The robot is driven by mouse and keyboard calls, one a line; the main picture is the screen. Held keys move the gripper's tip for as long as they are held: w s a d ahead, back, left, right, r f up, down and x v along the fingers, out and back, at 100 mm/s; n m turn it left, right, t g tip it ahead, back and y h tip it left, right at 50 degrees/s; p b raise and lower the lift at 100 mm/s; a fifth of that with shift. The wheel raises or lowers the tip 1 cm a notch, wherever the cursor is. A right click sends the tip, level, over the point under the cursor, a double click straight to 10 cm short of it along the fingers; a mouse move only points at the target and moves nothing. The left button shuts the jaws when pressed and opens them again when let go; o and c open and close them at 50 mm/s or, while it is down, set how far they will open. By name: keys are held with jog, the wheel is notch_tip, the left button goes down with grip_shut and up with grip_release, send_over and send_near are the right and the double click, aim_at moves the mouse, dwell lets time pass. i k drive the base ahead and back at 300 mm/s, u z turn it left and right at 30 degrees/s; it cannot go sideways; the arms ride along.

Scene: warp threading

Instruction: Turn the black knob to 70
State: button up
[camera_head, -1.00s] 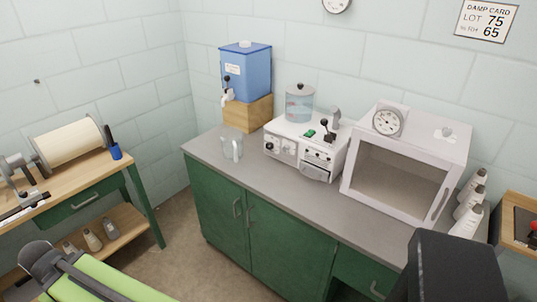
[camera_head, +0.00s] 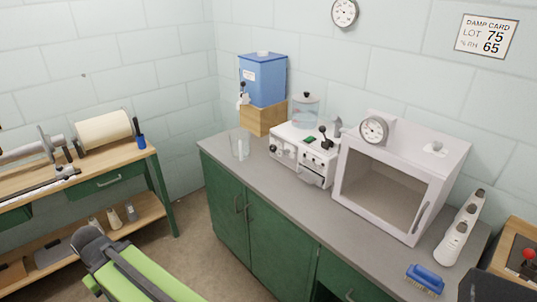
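A white machine (camera_head: 287,133) with a clear water vessel (camera_head: 305,111) on top stands on the grey counter. Its front has small dark controls, including a dark knob (camera_head: 273,149) at the left. A black ball-topped lever (camera_head: 322,130) stands near its right side. Their markings are too small to read, and I cannot tell which one is the task's knob or where it points. My gripper is not in view; a lime-green and dark part that looks like my own arm shows at the lower left.
A white glass-fronted cabinet (camera_head: 431,190) with a round gauge (camera_head: 374,129) stands right of the machine. A glass jug (camera_head: 239,146) and blue tank (camera_head: 263,82) stand to its left.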

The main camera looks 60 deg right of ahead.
aim_at(273, 148)
jog(key=z, duration=0.15)
jog(key=i, duration=0.9)
jog(key=u, duration=0.1)
